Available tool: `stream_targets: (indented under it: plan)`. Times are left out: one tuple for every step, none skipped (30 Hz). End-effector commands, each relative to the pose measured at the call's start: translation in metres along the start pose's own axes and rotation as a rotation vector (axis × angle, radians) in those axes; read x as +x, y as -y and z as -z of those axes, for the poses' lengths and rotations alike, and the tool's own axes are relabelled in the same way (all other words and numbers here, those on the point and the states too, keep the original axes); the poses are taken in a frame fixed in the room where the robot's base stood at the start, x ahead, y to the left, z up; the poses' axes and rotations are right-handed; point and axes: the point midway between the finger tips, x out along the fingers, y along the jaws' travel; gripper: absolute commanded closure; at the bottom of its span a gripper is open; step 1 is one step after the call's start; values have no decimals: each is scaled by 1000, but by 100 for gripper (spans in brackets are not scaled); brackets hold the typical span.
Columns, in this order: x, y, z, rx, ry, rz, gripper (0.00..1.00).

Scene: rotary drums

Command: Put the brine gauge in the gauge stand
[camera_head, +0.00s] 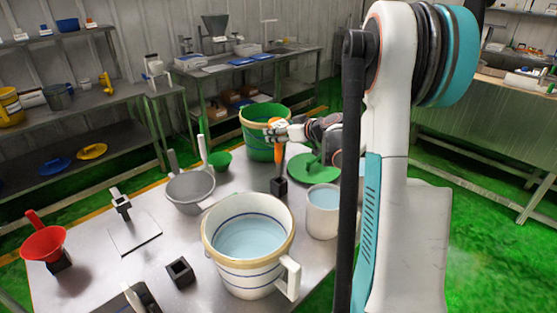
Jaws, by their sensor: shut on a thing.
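An orange, slim tool (278,151), likely the brine gauge, stands roughly upright in my gripper (276,131), which is shut on its upper part. Its lower end is at or just above a small black block (279,188) on the table. I cannot tell whether it is inside the block or only above it. A second black block (180,272) with a square opening stands empty near the table's front. Which block is the gauge stand is not clear from this view.
A large striped pitcher of liquid (249,247), a white jug (323,213) and a grey strainer (190,188) stand around the held tool. A green bucket (263,142) is behind. A red funnel (43,243) is at left. The table (215,281) has bare room in front.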

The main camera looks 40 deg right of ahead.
Motion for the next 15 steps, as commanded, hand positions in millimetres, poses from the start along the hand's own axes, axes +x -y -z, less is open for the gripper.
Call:
stream_targets:
  plan:
    - [6, 0, -13, 0, 0, 0, 67]
    - [7, 0, -17, 0, 0, 0, 67]
    - [9, 0, -21, 0, 0, 0, 67]
    - [10, 0, -24, 0, 0, 0, 67]
    - [11, 0, -26, 0, 0, 0, 67]
    - [11, 0, -28, 0, 0, 0, 67]
    - [12, 0, -28, 0, 0, 0, 67]
    - [12, 0, -29, 0, 0, 0, 67]
    - [12, 0, -30, 0, 0, 0, 67]
    - [13, 0, -32, 0, 0, 0, 67]
    - [14, 0, -34, 0, 0, 0, 67]
    - [16, 0, -37, 0, 0, 0, 67]
    - [17, 0, -41, 0, 0, 0, 67]
    - [19, 0, -45, 0, 0, 0, 67]
    - [21, 0, -51, 0, 0, 0, 67]
